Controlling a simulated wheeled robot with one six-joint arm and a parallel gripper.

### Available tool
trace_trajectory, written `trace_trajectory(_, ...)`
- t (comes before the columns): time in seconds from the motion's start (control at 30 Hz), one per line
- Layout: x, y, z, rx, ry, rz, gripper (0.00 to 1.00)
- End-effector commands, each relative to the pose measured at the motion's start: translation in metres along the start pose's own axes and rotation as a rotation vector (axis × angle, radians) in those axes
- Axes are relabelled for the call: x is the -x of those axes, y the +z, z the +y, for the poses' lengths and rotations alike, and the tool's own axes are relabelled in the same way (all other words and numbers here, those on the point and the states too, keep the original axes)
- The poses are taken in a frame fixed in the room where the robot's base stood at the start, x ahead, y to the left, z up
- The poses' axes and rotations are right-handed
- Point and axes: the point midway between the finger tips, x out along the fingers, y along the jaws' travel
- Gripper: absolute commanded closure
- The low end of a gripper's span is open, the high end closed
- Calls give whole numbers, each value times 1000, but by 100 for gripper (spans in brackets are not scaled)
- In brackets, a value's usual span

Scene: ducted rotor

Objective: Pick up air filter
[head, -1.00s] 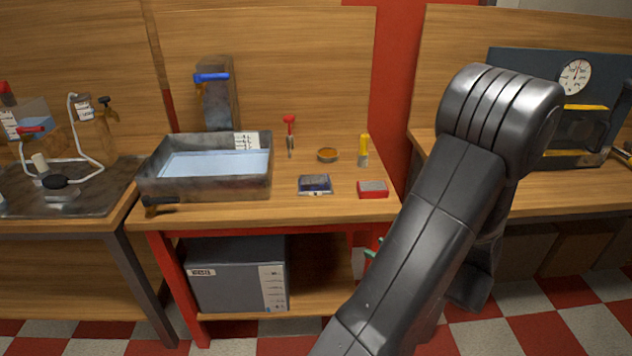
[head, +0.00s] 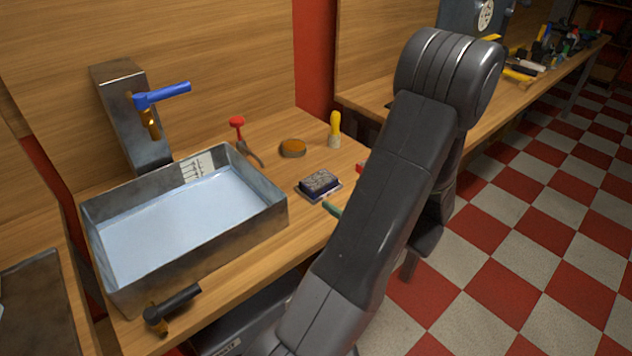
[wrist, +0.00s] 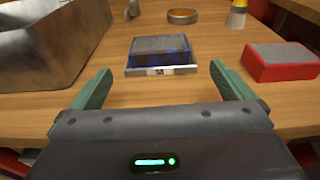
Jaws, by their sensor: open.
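A dark blue block with a grey, rough top (head: 319,182), which looks like the air filter, sits on a thin pale tray on the bench, right of the metal basin. In the wrist view the block (wrist: 160,49) is straight ahead, near the middle. My gripper (wrist: 160,72) is open and empty, its two green fingers spread on the near side of the block, apart from it. In the head view one green fingertip (head: 332,209) shows just in front of the block; my arm hides the rest of the gripper.
A red block with a grey top (wrist: 283,62) lies to the right. The water-filled metal basin (head: 270,207) stands left. Behind are a round orange-topped tin (head: 293,148), a yellow-handled brush (head: 335,130) and a red-handled tool (head: 238,130). Bare wood surrounds the block.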

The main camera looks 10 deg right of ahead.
Motion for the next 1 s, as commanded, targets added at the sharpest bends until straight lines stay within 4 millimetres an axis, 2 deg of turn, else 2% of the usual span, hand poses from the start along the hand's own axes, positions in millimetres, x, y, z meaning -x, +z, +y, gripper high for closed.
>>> trace_trajectory(0.1,-20,0,1,0,3,0,0)
trace_trajectory(0.37,-39,0,0,0,1,1,0)
trace_trajectory(0.7,-82,3,1,0,1,1,0)
trace_trajectory(1.0,-87,3,1,0,0,1,0)
